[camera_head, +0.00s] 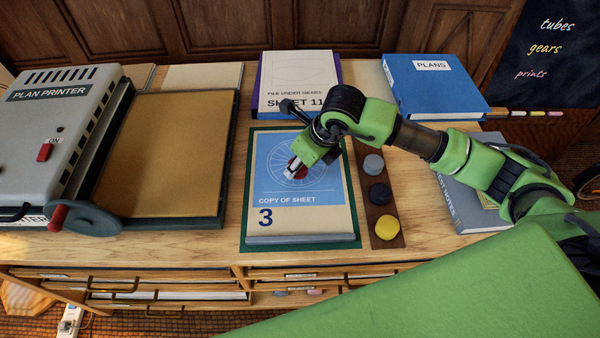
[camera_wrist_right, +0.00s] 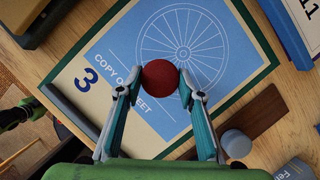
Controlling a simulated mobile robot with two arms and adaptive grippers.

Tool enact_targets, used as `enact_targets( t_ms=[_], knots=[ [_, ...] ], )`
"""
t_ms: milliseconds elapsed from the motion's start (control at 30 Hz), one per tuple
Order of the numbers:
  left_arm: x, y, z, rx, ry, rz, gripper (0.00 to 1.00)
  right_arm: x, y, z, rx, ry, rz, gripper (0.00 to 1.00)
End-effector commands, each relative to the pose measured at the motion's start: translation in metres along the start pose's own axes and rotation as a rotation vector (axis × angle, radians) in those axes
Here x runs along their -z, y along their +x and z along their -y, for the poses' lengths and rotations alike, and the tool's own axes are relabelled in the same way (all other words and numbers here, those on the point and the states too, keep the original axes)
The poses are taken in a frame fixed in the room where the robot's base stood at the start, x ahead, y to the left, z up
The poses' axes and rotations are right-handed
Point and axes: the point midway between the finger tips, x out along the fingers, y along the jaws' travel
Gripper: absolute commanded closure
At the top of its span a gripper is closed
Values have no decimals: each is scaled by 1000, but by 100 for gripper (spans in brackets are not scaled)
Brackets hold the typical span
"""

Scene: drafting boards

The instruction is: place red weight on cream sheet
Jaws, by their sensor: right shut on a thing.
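The red weight (camera_head: 300,169) is a small round disc, partly hidden by my right gripper (camera_head: 294,172) in the head view. In the right wrist view the red weight (camera_wrist_right: 160,73) sits between the two fingertips of my right gripper (camera_wrist_right: 161,88), which is shut on it. The cream sheet (camera_head: 318,221) lies flat on a green-edged board, with a blue wheel print and "COPY OF SHEET 3". The gripper and weight are over its blue print; I cannot tell whether the weight touches it.
A dark wooden strip (camera_head: 378,218) right of the sheet holds a grey weight (camera_head: 373,164), a black weight (camera_head: 379,193) and a yellow weight (camera_head: 387,228). A plan printer (camera_head: 60,125) stands left. A blue book (camera_head: 434,88) and a sheet box (camera_head: 300,82) are behind.

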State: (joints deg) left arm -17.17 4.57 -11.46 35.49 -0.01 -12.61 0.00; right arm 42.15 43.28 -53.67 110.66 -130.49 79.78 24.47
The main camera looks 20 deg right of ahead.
Motion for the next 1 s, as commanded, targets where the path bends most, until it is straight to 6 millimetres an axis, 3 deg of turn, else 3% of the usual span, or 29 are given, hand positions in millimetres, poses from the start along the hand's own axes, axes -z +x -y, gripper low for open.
enact_targets(
  t_ms=[200, 567, 600, 667, 1000],
  knots=[
    [-2, 16, 0, 0, 0, 0, 67, 11, 30, 1, 0, 1, 2, 100],
    [-2, 18, 0, 0, 0, 0, 67, 12, 33, 1, 0, 0, 4, 100],
    [-2, 18, 0, 0, 0, 0, 67, 13, 34, 1, 0, 1, 0, 63],
    [-1, 17, 0, 0, 0, 0, 67, 13, 33, 1, 0, 1, 0, 48],
    [-1, 16, 0, 0, 0, -1, 67, 12, 32, 1, 0, 1, 0, 48]
  ],
)
